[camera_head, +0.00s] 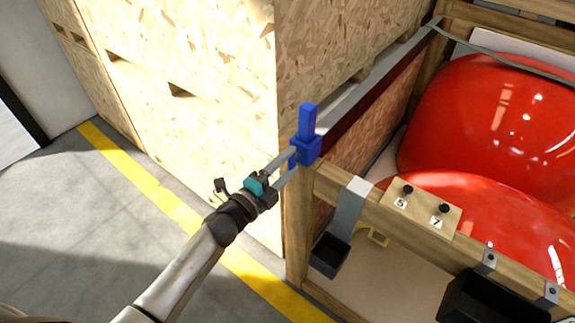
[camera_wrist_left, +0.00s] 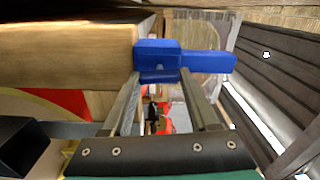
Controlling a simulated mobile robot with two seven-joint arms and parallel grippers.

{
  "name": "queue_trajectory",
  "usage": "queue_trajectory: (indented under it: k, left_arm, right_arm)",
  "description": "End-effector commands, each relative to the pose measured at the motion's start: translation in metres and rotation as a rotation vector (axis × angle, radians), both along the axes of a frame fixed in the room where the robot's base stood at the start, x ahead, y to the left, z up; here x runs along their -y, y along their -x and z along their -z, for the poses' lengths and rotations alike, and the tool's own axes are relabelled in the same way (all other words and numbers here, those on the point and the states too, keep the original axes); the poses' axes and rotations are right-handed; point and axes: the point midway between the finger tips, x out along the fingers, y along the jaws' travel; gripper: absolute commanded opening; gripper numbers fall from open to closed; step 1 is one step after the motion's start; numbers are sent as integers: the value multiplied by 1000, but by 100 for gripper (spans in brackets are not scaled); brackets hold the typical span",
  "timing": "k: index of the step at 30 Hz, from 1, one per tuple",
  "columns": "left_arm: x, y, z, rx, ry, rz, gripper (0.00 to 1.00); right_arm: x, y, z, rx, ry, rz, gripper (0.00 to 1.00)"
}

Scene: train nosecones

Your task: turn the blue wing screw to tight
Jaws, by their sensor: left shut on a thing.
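The blue wing screw (camera_head: 306,135) is at the corner post of the wooden crate frame, near the middle of the head view. Its long blue part points upward there. My left gripper (camera_head: 291,165) comes in from the lower left and its fingers reach the screw's lower part. In the left wrist view the blue screw (camera_wrist_left: 183,60) lies across the tips of both fingers, against the wooden beam. The left gripper (camera_wrist_left: 163,82) is shut on it. Whether the screw is tight cannot be told. My right gripper is in neither view.
A wooden crate (camera_head: 205,80) stands close behind the screw. Red nosecones (camera_head: 490,125) lie inside the frame at right. A knob board marked 5 and 7 (camera_head: 421,207) and black bins (camera_head: 329,255) sit on the near beam. The floor (camera_head: 90,220) at left is clear.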

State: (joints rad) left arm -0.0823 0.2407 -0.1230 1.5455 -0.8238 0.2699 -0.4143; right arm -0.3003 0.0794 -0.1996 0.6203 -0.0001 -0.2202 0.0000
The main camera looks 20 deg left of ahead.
Motion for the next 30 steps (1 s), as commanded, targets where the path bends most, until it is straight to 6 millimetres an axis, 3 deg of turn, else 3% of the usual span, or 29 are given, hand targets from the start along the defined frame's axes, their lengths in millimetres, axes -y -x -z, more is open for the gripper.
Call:
queue_trajectory:
  k: [9,25,26,30]
  left_arm:
    - [0,0,1,38,-108,0,4]
    - [0,0,0,47,-131,0,4]
    - [0,0,0,47,-131,0,62]
    - [0,0,0,46,-129,0,78]
  right_arm:
    - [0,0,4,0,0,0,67]
    - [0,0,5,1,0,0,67]
    - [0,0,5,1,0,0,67]
    - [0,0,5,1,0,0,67]
